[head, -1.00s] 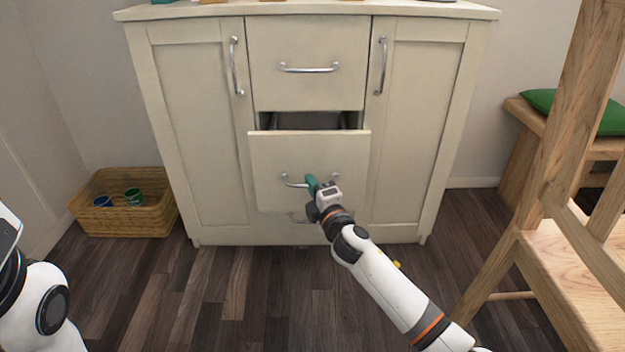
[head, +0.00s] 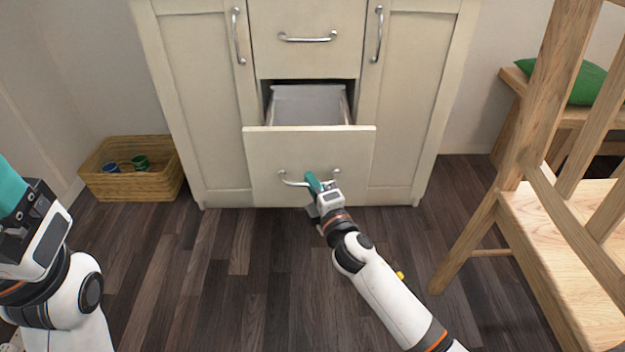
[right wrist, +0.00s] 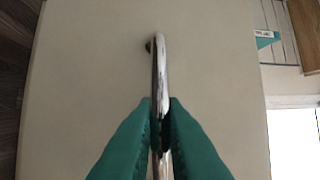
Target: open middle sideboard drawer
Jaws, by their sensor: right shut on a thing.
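The middle drawer (head: 275,150) of the cream sideboard (head: 205,120) stands pulled out, and its grey, empty-looking inside (head: 308,103) shows from above. My right gripper (head: 313,183) is shut on the drawer's silver bar handle (head: 290,181). In the right wrist view the green fingers (right wrist: 161,125) close on both sides of the handle (right wrist: 160,65), in front of the plain drawer face (right wrist: 95,75). My left gripper (head: 12,190) is at the left edge, away from the sideboard, and its fingertips are not clear.
A wicker basket (head: 135,187) with a blue and a green cup stands on the floor at left. A wooden chair (head: 555,220) stands at right, near my right arm. A bench with a green cushion (head: 570,82) is behind it. The dark floor before the drawer is free.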

